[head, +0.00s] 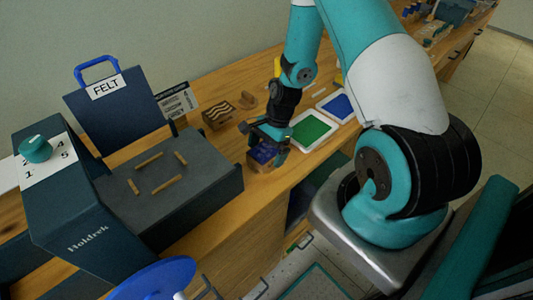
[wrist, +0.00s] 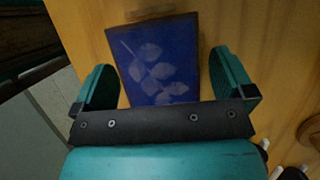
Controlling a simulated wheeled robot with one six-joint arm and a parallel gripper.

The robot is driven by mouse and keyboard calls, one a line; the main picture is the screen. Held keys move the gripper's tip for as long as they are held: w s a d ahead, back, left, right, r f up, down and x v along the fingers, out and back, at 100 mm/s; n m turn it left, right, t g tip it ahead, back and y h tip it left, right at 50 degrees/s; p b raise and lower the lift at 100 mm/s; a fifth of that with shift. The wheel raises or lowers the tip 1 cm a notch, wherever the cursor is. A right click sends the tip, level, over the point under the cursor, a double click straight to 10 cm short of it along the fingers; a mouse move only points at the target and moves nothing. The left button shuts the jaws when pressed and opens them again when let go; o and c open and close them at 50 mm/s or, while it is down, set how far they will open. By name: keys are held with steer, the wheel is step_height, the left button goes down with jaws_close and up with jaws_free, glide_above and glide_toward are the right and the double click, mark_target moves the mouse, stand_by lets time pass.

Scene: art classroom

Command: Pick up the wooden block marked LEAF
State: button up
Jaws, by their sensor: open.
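A wooden block with a blue face and a pale leaf print (wrist: 155,60) lies on the wooden bench. In the head view the block (head: 262,156) is near the bench's front edge, partly hidden by my gripper (head: 268,140). My gripper (wrist: 162,62) is open, with one finger on each side of the block in the wrist view. No word LEAF is readable.
A second wooden block with wavy stripes (head: 217,116) stands behind. A green pad (head: 311,130) and a blue pad (head: 338,106) lie to the right. A dark press with a FELT label (head: 106,87) stands close on the left. The bench (head: 258,186) ends just in front.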

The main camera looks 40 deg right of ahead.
steer(key=shift+f, duration=0.1)
steer(key=shift+c, duration=0.5)
steer(key=c, duration=0.9)
